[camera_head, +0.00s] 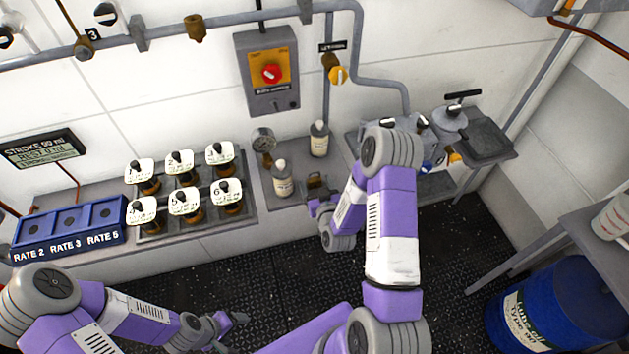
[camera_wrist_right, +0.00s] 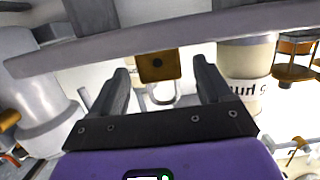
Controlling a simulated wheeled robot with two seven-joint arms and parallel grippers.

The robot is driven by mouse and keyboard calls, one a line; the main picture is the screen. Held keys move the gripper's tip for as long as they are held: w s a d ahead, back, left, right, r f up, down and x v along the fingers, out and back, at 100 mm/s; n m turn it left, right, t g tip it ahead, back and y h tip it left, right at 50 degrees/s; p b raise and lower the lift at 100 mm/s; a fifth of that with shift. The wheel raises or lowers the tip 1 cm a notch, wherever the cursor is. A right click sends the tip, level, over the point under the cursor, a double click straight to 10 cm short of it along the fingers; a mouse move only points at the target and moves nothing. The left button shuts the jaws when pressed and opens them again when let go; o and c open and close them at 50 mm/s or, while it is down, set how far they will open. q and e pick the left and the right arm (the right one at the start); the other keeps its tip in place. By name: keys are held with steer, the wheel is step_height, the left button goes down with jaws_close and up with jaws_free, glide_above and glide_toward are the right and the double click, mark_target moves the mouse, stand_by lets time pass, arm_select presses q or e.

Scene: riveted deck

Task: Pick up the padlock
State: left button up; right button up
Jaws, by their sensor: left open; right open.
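The padlock (camera_wrist_right: 158,66) has a brass-coloured body with a dark keyhole and a pale shackle, and appears between my right gripper's fingers in the right wrist view. In the head view the padlock (camera_head: 316,181) is a small brown shape at the shelf's front right, partly hidden by my right arm. My right gripper (camera_wrist_right: 160,67) is open, with a gap showing between each finger and the padlock. In the head view my right gripper (camera_head: 318,201) is just in front of the padlock. My left gripper (camera_head: 238,326) is open and empty, low at the front left.
A white bottle (camera_head: 282,182) stands left of the padlock, and another bottle (camera_head: 319,139) stands behind. A blue drum (camera_head: 560,310) stands at right.

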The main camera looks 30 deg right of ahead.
steer(key=shift+w, duration=0.3)
steer(key=c, duration=1.2)
